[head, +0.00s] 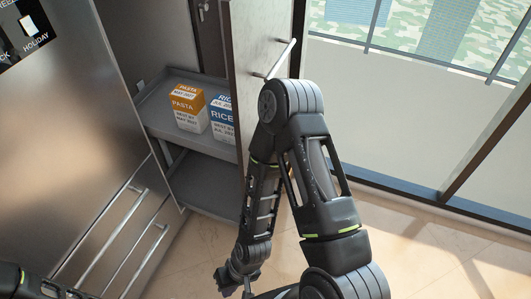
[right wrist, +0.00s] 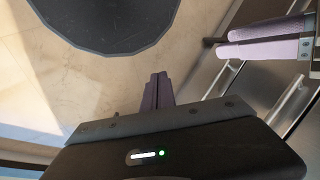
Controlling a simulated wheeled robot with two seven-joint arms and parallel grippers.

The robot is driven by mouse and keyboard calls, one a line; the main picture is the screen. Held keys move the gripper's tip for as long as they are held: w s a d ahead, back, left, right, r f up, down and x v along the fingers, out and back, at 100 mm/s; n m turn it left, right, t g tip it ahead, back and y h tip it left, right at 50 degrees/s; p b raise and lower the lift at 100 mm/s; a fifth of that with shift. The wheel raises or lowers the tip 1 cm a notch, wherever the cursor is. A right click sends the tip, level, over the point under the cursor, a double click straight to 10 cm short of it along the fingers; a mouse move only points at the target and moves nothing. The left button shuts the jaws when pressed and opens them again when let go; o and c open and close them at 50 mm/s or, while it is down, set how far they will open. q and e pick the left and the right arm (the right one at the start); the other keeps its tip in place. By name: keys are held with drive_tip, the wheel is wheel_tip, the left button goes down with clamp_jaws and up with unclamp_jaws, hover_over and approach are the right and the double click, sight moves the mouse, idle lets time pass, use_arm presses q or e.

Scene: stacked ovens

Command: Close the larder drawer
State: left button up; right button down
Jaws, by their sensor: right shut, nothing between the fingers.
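The larder drawer's tall front panel (head: 256,32) stands pulled out from the cabinet, with a bar handle (head: 282,58) on it. Its grey shelves (head: 158,115) show behind the panel. My right arm is bent in front of the drawer and hides part of the panel and lower shelf. My right gripper (head: 224,282) points down low, in front of and below the drawer; in the right wrist view its fingers (right wrist: 157,90) are together and empty. My left gripper's fingers (right wrist: 265,40) lie side by side at the upper right of that view and look shut.
A pasta box (head: 187,107) and a rice box (head: 222,118) stand on the drawer's upper shelf. Steel drawer fronts with long handles (head: 105,228) are at the left. A glazed wall (head: 400,110) is at the right. Bare tiled floor (head: 440,250) shows at lower right.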

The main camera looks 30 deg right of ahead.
use_arm(q)
drive_tip(key=shift+o, duration=0.4)
